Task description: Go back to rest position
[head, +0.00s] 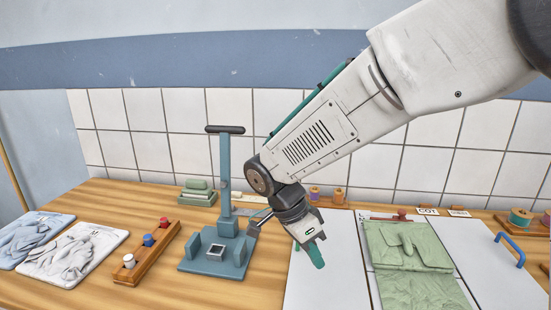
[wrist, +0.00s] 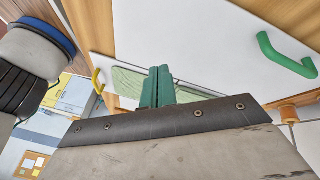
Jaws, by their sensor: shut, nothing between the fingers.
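My gripper (head: 315,258) hangs from my arm near the middle of the head view, fingers pointing down. It is above the left part of a white panel (head: 325,285), left of a green folded cloth (head: 408,245). In the wrist view the two green fingers (wrist: 157,85) are together with nothing between them. Part of a pale green patterned surface (wrist: 128,80) shows behind them. The distance from the fingertips to the panel is hard to tell.
A blue-grey stand (head: 226,180) with a T-shaped top rises just left of my gripper. A wooden rack (head: 150,255) with coloured pegs and two boards (head: 75,255) with crumpled cloth lie further left. A blue handle (head: 511,250) stands at the right.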

